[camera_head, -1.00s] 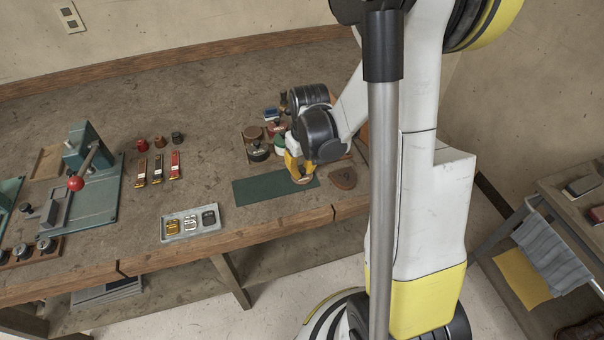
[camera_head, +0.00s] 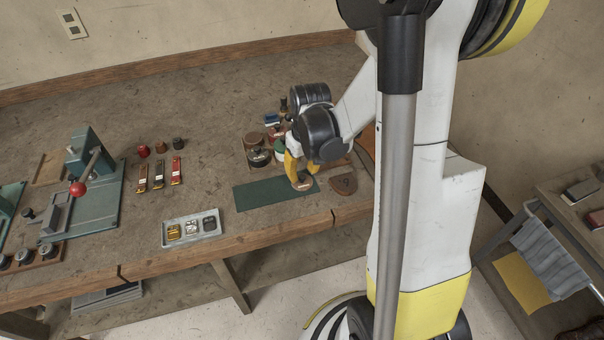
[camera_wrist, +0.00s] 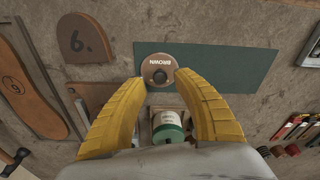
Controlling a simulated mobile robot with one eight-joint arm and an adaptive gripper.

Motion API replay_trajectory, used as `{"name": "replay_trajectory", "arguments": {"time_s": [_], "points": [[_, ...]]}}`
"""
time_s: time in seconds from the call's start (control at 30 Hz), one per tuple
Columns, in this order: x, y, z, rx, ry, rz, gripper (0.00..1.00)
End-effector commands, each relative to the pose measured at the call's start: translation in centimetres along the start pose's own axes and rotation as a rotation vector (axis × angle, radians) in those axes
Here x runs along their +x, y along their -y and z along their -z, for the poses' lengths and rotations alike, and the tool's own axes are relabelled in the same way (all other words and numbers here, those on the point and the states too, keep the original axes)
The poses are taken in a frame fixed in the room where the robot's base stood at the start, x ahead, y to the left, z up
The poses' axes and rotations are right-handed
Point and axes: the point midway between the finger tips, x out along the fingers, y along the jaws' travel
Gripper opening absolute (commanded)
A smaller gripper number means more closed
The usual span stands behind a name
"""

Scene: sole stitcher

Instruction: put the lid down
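In the head view the lid (camera_head: 302,185) shows at the right end of the mat (camera_head: 262,195). My gripper (camera_wrist: 159,77) has its yellow fingers spread on either side of the lid, the tips close to its rim. In the head view my gripper (camera_head: 302,174) is just above the lid, with the fingers apart. I cannot tell whether a fingertip still touches the rim.
A green-and-white jar (camera_wrist: 168,126) stands below my fingers in the wrist view. Several tins (camera_head: 258,157) stand behind the mat. A brown piece marked 6 (camera_head: 343,184) lies right of it. A tray of buckles (camera_head: 192,229) is front left. The left of the mat is clear.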

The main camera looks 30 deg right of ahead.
Motion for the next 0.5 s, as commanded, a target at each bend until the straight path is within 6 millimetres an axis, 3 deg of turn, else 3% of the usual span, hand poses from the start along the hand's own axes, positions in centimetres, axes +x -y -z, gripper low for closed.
{"name": "replay_trajectory", "arguments": {"time_s": [0.03,0.2,0.5], "points": [[-1.6,0.0,0.0,0.0,0.0,0.0,0.36],[-5.6,0.0,0.0,0.0,0.0,0.0,0.36],[-9.5,0.1,0.0,0.0,-0.002,0.0,0.36]]}}
